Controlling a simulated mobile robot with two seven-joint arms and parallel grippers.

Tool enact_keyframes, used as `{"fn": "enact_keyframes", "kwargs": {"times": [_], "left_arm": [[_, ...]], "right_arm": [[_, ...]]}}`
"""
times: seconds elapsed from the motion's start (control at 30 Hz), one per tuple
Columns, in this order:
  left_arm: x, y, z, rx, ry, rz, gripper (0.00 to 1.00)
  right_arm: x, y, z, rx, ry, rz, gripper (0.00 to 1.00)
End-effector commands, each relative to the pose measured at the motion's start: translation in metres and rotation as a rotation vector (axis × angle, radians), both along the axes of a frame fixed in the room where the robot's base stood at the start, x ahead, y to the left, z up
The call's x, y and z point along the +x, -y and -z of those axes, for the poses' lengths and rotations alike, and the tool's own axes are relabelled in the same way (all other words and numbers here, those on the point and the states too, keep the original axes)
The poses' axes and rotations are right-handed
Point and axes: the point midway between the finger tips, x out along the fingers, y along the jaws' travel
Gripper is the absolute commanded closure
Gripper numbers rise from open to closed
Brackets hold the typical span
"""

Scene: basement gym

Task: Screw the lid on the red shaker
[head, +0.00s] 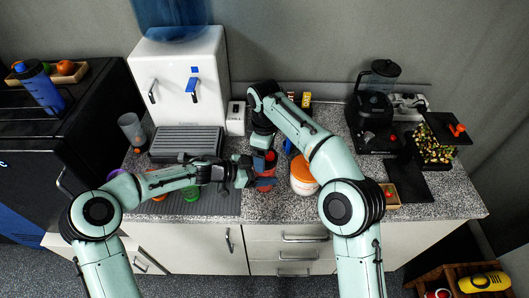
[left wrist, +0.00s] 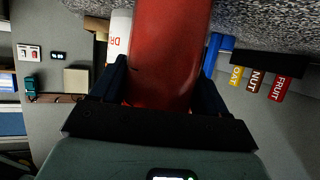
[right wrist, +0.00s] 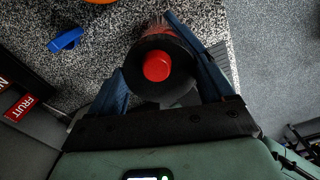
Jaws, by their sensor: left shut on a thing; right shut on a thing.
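The red shaker (head: 265,184) stands upright on the speckled counter (head: 262,210). My left gripper (head: 248,176) is shut on its body from the left; the red body (left wrist: 168,50) fills the gap between the fingers in the left wrist view. The black lid (right wrist: 178,76) with its round red cap (right wrist: 157,65) is over the shaker's top. My right gripper (right wrist: 165,88) is shut on the lid from above, one finger on each side. Whether the threads are engaged cannot be seen.
A white tub with an orange lid (head: 303,175) stands close right of the shaker. A blue item (right wrist: 65,40) lies near it on the counter. A dark ribbed mat (head: 222,205) with a green lid (head: 191,194) lies left. A water dispenser (head: 180,75) and blender (head: 375,110) stand behind.

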Motion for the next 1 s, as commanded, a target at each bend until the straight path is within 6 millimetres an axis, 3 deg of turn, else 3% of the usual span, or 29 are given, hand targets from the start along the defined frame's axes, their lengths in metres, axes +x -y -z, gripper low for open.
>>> {"fn": "enact_keyframes", "kwargs": {"times": [0.13,0.4,0.43,0.47,0.73,1.0], "left_arm": [[0.0,0.0,0.001,0.001,-0.001,-0.001,1.0],[0.0,0.0,0.001,0.001,-0.001,-0.001,1.0],[0.0,0.0,0.001,0.001,-0.001,-0.001,1.0],[0.0,0.0,0.001,0.001,-0.001,-0.001,1.0],[0.0,0.0,0.001,0.001,-0.001,-0.001,1.0],[0.0,0.0,0.001,0.001,0.0,-0.001,1.0]], "right_arm": [[0.0,0.0,0.0,0.0,0.0,0.087,0.56],[0.0,0.0,0.0,0.0,-0.001,0.088,0.56],[0.0,0.0,0.0,0.001,-0.001,0.088,0.09],[0.0,0.0,0.0,0.001,-0.001,0.088,0.0],[0.0,0.0,-0.003,0.002,0.001,0.087,0.0],[0.001,-0.001,-0.037,0.002,0.001,0.087,0.0]]}}
